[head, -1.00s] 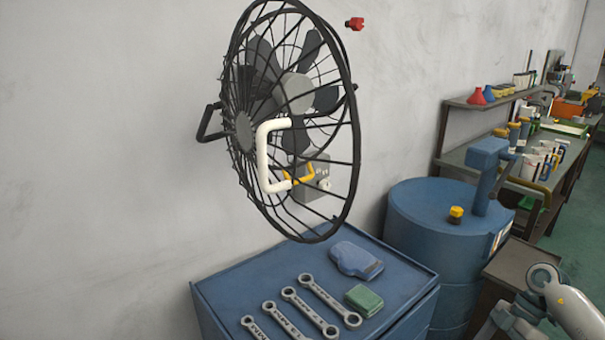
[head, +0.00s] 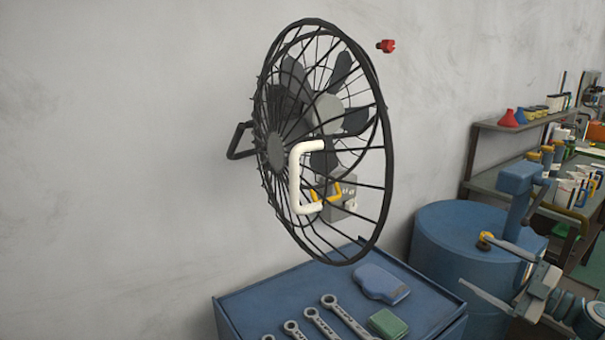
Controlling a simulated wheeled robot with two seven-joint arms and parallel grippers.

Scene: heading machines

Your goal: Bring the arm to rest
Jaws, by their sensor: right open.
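My right gripper (head: 474,262) is at the lower right, in front of the blue drum (head: 440,235). Its two fingers are spread wide apart and point left, with nothing visible between them. The upper fingertip overlaps a small yellow-orange knob (head: 485,239) on the drum top in the picture; I cannot tell whether they touch. Part of my right arm (head: 580,312) shows behind the gripper at the right edge. My left gripper is not in view.
A black caged fan (head: 275,152) with a white handle (head: 295,180) is on the wall above a blue cabinet (head: 245,300). Several wrenches (head: 345,317), a blue item (head: 382,283) and a green block (head: 388,323) lie on it. A loaded workbench (head: 485,182) stands at the right.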

